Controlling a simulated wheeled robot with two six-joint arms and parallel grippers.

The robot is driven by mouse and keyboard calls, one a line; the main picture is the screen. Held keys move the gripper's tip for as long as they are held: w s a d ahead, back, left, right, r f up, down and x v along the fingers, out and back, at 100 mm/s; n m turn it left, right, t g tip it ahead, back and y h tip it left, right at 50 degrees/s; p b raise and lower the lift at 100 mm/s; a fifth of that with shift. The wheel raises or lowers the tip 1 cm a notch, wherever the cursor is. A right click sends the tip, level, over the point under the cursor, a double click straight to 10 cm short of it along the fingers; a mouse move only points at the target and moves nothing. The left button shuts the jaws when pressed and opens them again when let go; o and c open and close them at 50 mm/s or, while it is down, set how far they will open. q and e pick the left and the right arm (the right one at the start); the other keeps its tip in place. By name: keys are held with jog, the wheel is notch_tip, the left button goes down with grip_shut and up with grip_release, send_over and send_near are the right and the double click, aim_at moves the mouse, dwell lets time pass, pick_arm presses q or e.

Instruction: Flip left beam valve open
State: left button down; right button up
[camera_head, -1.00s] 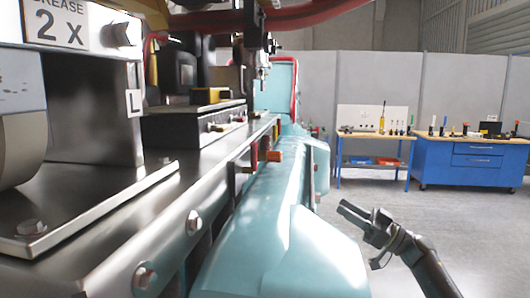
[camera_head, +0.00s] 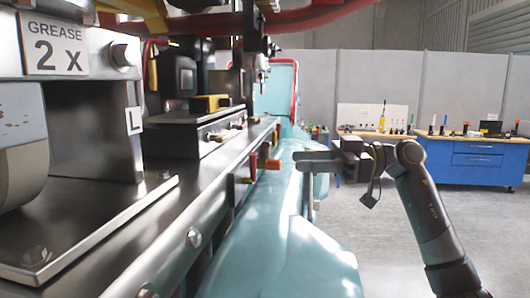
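A small orange-red lever (camera_head: 272,164) sticks out to the right from the side of the long metal beam (camera_head: 215,212), just above the teal cover. A red upright piece (camera_head: 254,163) is beside it. I cannot tell for certain which part is the left beam valve or how it is set. A plate marked L (camera_head: 134,120) is on the metal block at left. My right gripper (camera_head: 297,160) is to the right of the lever, apart from it, fingers pointing left. Its fingers lie close together with nothing seen between them. My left gripper is out of view.
The teal cover (camera_head: 270,235) runs along the beam under my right gripper. Small brass-tipped fittings (camera_head: 217,138) sit on the beam's upper block. A blue workbench (camera_head: 478,160) stands far back right. The grey floor at right is clear.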

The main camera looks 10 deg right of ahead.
jog(key=a+p, duration=0.1)
jog(key=a, duration=0.4)
jog(key=w+a+p, duration=0.1)
jog(key=a, duration=0.2)
jog(key=shift+a+p, duration=0.15)
jog(key=shift+p, duration=0.15)
jog(key=shift+c, duration=0.4)
grip_shut()
